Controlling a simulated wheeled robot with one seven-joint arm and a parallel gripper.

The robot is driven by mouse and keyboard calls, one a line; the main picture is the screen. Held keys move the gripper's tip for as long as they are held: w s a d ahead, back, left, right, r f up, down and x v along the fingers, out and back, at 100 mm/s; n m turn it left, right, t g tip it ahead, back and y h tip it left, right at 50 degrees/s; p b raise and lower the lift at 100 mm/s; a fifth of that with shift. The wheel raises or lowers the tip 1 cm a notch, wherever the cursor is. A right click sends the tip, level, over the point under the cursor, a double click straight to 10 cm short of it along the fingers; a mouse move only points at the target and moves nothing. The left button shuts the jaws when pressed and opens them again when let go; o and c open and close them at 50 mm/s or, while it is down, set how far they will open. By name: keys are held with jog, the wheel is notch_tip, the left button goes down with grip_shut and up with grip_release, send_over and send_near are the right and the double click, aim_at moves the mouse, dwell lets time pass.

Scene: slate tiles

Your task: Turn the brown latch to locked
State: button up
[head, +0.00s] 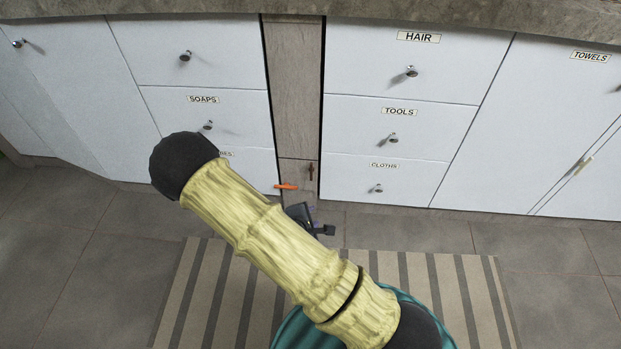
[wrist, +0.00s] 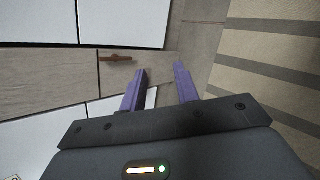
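The brown latch (head: 311,172) is a small bar on the lower wooden panel between the white drawer stacks. Its long axis looks upright in the head view. In the wrist view the brown latch (wrist: 116,59) shows unobstructed, above and left of the fingertips. My gripper (head: 303,213) is low in front of the panel, below the latch, and partly hidden by my arm. In the wrist view my gripper (wrist: 161,70) has its two purple fingers apart with nothing between them. It does not touch the latch.
An orange bar (head: 286,187) lies level at the panel's left side, close to the latch. White drawers with knobs, such as the one labelled TOOLS (head: 358,127), flank the panel. A striped rug (head: 430,290) covers the tile floor in front.

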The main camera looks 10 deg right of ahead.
aim_at(311, 168)
jog(key=f+n+t+b, duration=0.1)
jog(key=n+t, duration=0.2)
jog(key=n, duration=0.2)
jog(key=w+a+n+t+b, duration=0.1)
jog(key=n+t, duration=0.2)
jog(key=n, duration=0.2)
jog(key=f+n+t+b, duration=0.1)
jog(key=n+t+b, duration=0.1)
jog(key=n+t, duration=0.1)
jog(key=shift+w+a+f+n, duration=0.3)
jog(key=shift+a+n, duration=0.05)
jog(key=shift+n, duration=0.55)
jog(key=shift+w, duration=0.15)
jog(key=b+x, duration=0.7)
jog(key=x, duration=0.9)
jog(key=shift+w, duration=0.3)
jog(key=shift+w+d+r+b, duration=0.1)
jog(key=shift+w+b, duration=0.2)
grip_shut()
